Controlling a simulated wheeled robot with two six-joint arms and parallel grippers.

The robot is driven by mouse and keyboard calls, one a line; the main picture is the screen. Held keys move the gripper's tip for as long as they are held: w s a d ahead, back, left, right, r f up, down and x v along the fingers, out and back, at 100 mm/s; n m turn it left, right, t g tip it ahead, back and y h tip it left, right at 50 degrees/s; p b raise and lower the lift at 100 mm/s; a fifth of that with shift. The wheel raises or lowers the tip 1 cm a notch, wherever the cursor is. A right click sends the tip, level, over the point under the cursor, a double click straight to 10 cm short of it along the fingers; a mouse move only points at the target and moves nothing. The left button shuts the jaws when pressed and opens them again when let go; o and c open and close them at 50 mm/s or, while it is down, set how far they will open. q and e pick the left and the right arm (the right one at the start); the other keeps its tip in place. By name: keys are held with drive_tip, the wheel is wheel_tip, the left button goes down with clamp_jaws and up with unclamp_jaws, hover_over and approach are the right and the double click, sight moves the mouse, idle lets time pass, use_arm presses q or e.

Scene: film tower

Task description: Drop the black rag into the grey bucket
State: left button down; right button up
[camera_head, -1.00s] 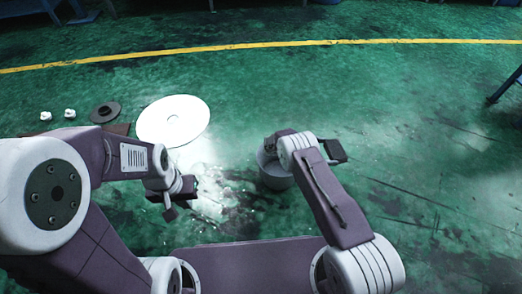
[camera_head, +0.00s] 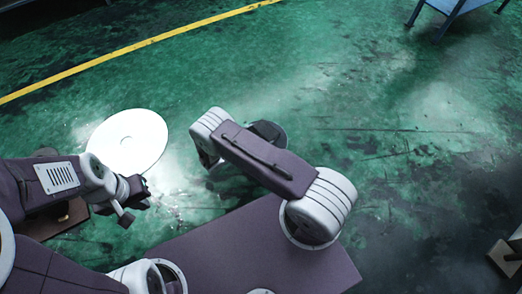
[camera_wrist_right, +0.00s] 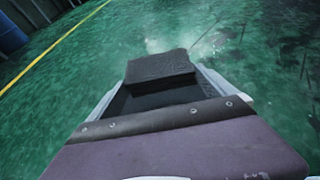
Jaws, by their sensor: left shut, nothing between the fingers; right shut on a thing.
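The grey bucket (camera_head: 229,172) stands on the floor right of the white disc in the head view. My right forearm covers most of it, so its inside is hidden. My right arm reaches over the bucket, and its fingertips are not clear in that view. In the right wrist view my right gripper (camera_wrist_right: 160,82) is shut, with a black block-like shape, apparently the black rag (camera_wrist_right: 160,66), at its tip. Rag and dark fingers are hard to tell apart. My left gripper (camera_head: 131,203) is shut and empty, left of the bucket, near the white disc.
A large white disc (camera_head: 127,140) lies flat on the green floor. A brown flat piece (camera_head: 66,216) lies partly under my left arm. A blue table (camera_head: 447,8) stands at the top right. The floor to the right is mostly clear.

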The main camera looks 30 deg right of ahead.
use_arm(q)
wheel_tip(320, 180, down, 4)
drive_tip(key=b, duration=0.2)
drive_tip(key=shift+r+b, duration=0.15)
drive_tip(key=shift+b, duration=0.2)
use_arm(e)
wheel_tip(320, 180, down, 4)
drive_tip(key=shift+f, duration=0.1)
drive_tip(key=o, duration=1)
drive_tip(key=p+v, duration=0.4)
drive_tip(key=v, duration=0.4)
drive_tip(key=shift+a+r, duration=0.15)
drive_tip(key=shift+r, duration=0.05)
use_arm(q)
wheel_tip(320, 180, up, 5)
drive_tip(key=shift+f, duration=0.2)
use_arm(e)
drive_tip(key=shift+s+a, duration=0.2)
drive_tip(key=shift+a, duration=0.15)
use_arm(q)
drive_tip(key=shift+p, duration=0.3)
